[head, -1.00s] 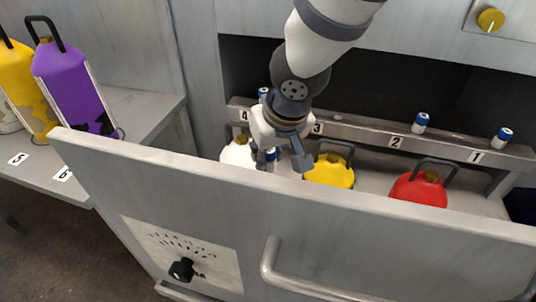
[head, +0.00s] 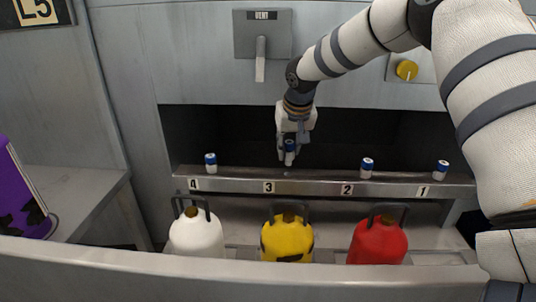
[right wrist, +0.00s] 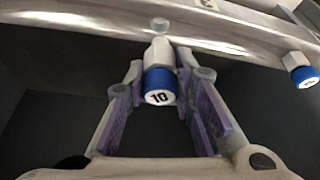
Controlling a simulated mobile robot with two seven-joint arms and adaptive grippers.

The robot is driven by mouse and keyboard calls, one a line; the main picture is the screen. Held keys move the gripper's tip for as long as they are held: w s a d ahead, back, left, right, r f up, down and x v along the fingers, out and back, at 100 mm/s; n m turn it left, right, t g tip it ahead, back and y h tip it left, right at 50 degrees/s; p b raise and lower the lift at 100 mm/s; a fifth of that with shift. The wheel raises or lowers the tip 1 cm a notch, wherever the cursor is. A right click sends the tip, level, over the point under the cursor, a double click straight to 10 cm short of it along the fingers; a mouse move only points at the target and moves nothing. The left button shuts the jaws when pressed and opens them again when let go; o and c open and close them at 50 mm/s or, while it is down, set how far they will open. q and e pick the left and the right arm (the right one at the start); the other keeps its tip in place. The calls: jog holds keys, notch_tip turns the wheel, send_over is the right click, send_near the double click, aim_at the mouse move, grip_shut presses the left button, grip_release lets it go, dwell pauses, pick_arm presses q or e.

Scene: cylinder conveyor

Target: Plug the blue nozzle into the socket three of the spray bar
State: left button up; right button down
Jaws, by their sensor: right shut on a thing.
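My right gripper (head: 289,158) is shut on the blue nozzle (head: 289,149), which has a blue cap and white lower part. It holds the nozzle roughly upright, just above the grey spray bar (head: 318,187) near the label 3. In the right wrist view the nozzle (right wrist: 160,85) sits between the fingertips with "10" on its cap. A small round socket (right wrist: 160,24) shows on the bar just beyond the nozzle's white end, apart from it. Similar nozzles stand at positions 4 (head: 210,162), 2 (head: 366,167) and 1 (head: 441,169). My left gripper is out of view.
White (head: 196,233), yellow (head: 287,238) and red (head: 378,240) bottles stand below the bar. A grey front panel (head: 230,279) edges the bay. A vent lever (head: 260,62) hangs above, and a yellow knob (head: 406,70) is at right. The dark recess behind the bar looks empty.

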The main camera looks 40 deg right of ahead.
aim_at(290, 156)
jog(key=shift+r, duration=0.1)
jog(key=shift+f, duration=1.15)
jog(key=shift+f+p, duration=0.3)
jog(key=shift+f, duration=1.15)
dwell(1.2)
jog(key=c, duration=1.3)
grip_release()
jog(key=shift+r, duration=0.1)
